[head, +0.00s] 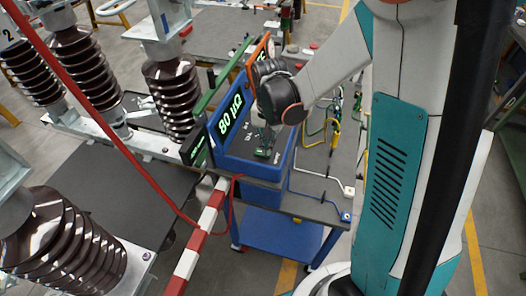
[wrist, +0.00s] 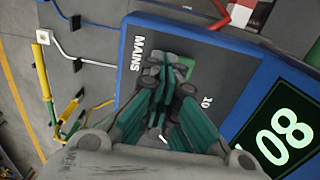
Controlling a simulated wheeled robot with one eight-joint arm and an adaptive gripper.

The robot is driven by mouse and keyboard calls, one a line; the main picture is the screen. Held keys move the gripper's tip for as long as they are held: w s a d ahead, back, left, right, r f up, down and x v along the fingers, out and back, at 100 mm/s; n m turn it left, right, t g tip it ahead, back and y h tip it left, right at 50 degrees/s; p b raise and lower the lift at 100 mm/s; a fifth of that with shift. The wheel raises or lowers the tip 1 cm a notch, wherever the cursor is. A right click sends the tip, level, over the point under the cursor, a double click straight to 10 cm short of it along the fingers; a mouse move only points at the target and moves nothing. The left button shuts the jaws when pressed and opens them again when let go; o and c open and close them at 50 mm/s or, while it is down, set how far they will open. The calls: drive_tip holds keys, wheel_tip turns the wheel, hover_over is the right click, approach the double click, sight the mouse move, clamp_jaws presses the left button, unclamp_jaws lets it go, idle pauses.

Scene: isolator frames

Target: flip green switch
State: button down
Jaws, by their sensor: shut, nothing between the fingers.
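A blue instrument case (head: 262,170) with a lit display (head: 231,115) reading "80 µΩ" stands on a cart. Its dark panel (wrist: 214,72) carries the label "MAINS" and another small marking. A green switch (wrist: 186,66) shows on this panel beside and partly behind my fingertips. My gripper (wrist: 165,75) has teal fingers that are shut with nothing between them, and its tips are right over the switch. I cannot tell whether they touch it. In the head view my gripper (head: 265,142) points down at the panel. The switch's position is hidden.
Coloured cables lie on the grey cart top (head: 312,205) right of the case. A red-and-white barrier bar (head: 196,240) and a red cable run left of it. Large brown ribbed insulators (head: 75,255) stand at the left. My arm covers much of the right side.

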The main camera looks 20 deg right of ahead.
drive_tip(key=shift+f+b, duration=0.75)
drive_tip(key=shift+f, duration=0.15)
idle(0.3)
drive_tip(key=shift+r, duration=0.1)
drive_tip(key=shift+r+p, duration=2.25)
drive_tip(key=shift+r, duration=1.2)
